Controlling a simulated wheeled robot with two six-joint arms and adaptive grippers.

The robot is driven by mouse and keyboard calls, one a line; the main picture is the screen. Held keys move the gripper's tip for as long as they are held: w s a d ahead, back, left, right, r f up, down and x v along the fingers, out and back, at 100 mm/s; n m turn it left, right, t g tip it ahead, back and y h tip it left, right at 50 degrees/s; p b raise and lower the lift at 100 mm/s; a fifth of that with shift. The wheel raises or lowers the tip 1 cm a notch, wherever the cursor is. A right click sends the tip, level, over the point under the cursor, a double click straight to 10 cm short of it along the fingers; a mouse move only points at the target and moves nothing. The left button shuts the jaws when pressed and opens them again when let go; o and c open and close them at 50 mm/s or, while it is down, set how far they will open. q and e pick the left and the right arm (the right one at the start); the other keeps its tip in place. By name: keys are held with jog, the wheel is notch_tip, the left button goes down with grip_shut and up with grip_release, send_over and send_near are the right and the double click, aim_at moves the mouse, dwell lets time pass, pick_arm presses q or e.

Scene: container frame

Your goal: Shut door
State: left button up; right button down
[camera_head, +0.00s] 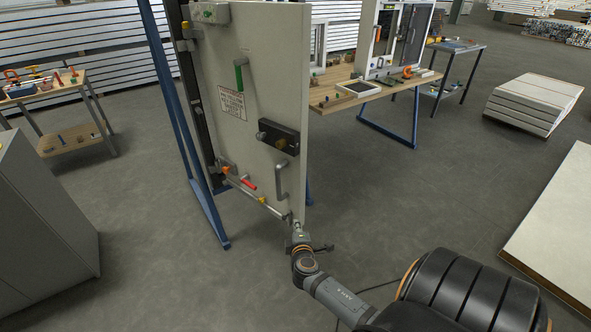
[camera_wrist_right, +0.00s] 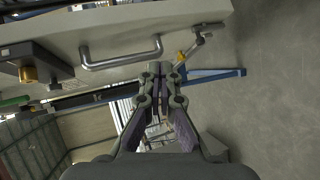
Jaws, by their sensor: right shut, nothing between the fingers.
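The door (camera_head: 275,90) is a tall pale grey panel standing open, its face angled toward me. It carries a grey pull handle (camera_head: 281,181), a dark lock box (camera_head: 278,138), a green lever (camera_head: 240,76) and a printed sign. The handle also shows in the wrist view (camera_wrist_right: 120,53). My right gripper (camera_head: 297,226) is at the door's lower right corner, below the handle. In the wrist view its fingers (camera_wrist_right: 164,70) are shut and empty, close to the door's edge; I cannot tell whether they touch it. My left gripper is out of view.
A blue frame (camera_head: 207,205) with a dark post holds the door at its left. A metal rod (camera_head: 262,203) runs along the door's bottom. A grey cabinet (camera_head: 40,225) stands at left, a wooden workbench (camera_head: 335,98) behind. Open floor lies to the right, before a pale slab (camera_head: 560,225).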

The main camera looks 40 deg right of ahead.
notch_tip(320, 180, up, 14)
jog(key=w+t+h, duration=0.2)
jog(key=t, duration=0.1)
jog(key=p, duration=0.1)
send_near(297, 161)
jog(key=w, duration=0.4)
jog(key=shift+w+d+f+n+p, duration=0.1)
jog(key=shift+w+d+n+p, duration=0.15)
jog(key=shift+d, duration=0.35)
jog(key=shift+w+d+n+p, duration=0.15)
jog(key=shift+d+p, duration=0.15)
jog(key=shift+d, duration=0.75)
jog(key=shift+f, duration=0.1)
jog(key=shift+w, duration=0.1)
